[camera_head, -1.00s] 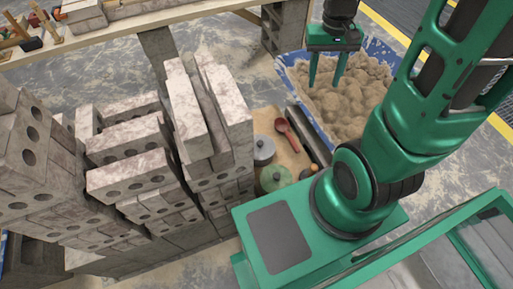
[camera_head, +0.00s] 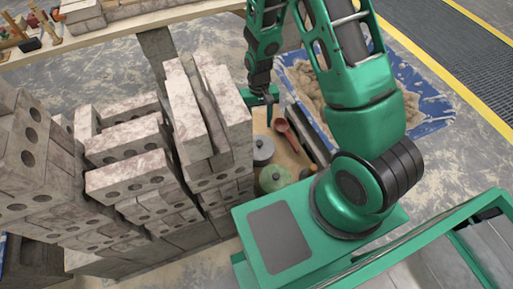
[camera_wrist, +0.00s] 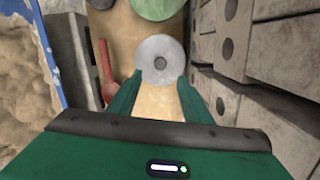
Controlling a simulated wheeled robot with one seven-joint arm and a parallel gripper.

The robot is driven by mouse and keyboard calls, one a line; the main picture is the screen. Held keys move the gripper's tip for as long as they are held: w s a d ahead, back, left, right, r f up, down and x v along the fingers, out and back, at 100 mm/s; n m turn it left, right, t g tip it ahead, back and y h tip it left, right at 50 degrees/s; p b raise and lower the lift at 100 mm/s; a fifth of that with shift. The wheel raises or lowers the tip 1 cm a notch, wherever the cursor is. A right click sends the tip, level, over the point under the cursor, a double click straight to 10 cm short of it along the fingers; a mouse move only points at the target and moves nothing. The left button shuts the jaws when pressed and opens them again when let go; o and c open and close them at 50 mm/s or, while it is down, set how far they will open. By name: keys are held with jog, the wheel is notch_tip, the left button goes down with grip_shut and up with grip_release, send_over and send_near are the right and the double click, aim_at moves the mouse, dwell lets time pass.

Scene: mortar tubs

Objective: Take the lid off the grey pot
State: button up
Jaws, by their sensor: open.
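The grey pot (camera_head: 263,154) stands on a tan board between the brick stack and a red spoon, its round lid on top. In the wrist view the grey lid (camera_wrist: 148,52) shows from above, with a dark knob (camera_wrist: 160,62) at its middle. My gripper (camera_wrist: 161,84) is open and empty, one finger toward each side of the lid's near edge in the picture. In the head view my gripper (camera_head: 268,108) hangs just beyond the pot, close to the bricks. The pot's sides are mostly hidden in the wrist view.
A green-lidded pot (camera_head: 275,178) stands next to the grey one. The red spoon (camera_head: 286,130) lies on the board (camera_wrist: 125,35). Tall stacked bricks (camera_head: 222,110) rise close on the left. A blue tub or sheet (camera_head: 415,95) with sand (camera_head: 305,88) lies to the right.

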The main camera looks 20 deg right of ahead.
aim_at(260, 142)
jog(key=shift+s+a+f, duration=0.1)
jog(key=shift+s+f, duration=0.1)
jog(key=shift+f, duration=1.5)
jog(key=shift+s+f, duration=0.2)
jog(key=shift+f, duration=1.55)
jog(key=shift+s+a+f, duration=0.1)
jog(key=shift+s+f, duration=0.1)
jog(key=shift+f, duration=1.5)
grip_shut()
